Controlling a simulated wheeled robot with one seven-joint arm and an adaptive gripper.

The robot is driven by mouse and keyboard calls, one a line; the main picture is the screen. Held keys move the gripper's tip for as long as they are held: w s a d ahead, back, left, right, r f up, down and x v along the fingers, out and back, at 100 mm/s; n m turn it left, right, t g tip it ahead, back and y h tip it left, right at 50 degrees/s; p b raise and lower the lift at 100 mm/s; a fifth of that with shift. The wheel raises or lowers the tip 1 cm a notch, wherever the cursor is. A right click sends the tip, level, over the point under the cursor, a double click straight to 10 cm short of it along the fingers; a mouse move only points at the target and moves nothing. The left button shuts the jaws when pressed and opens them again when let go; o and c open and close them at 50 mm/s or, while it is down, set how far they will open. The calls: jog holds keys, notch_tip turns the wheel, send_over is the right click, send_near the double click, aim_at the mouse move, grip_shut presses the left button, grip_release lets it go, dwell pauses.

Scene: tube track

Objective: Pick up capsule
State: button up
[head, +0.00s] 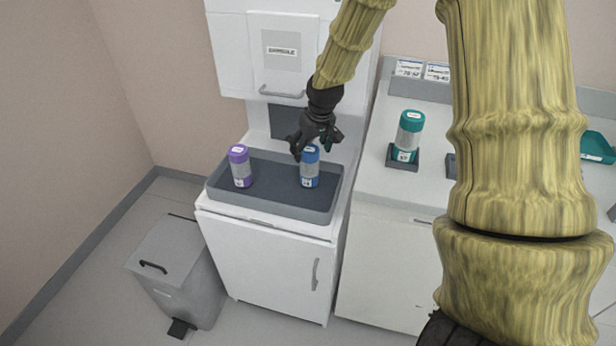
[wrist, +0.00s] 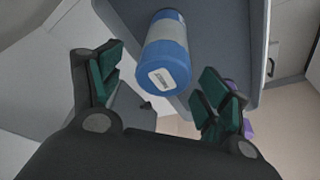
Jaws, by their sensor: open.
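A blue capsule (head: 310,168) with a grey band stands upright in the right part of a dark grey tray (head: 270,207). A purple capsule (head: 239,166) stands upright in the tray's left part. A teal capsule (head: 409,136) stands in a dark holder on the counter to the right. My gripper (head: 316,148) is open right at the blue capsule's top end. In the wrist view the blue capsule (wrist: 166,62) shows ahead of and between my open gripper's (wrist: 160,92) green-padded fingers, with nothing held. A sliver of purple (wrist: 248,130) shows behind the right finger.
The tray sits on a white cabinet (head: 262,262) below a wall unit labelled "CAPSULE" (head: 281,52). A grey pedal bin (head: 174,270) stands at the lower left. A dark block (head: 451,166) is on the counter. The tray is bare between the capsules.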

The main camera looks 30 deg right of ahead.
aim_at(309, 178)
jog(key=shift+s+p+x, duration=0.1)
jog(key=shift+p+x, duration=0.15)
jog(key=shift+x, duration=1.35)
jog(key=shift+s+p+x, duration=0.15)
jog(key=shift+p+x, duration=0.1)
jog(key=shift+x, duration=1.3)
jog(key=shift+a, duration=0.15)
jog(key=c, duration=1.2)
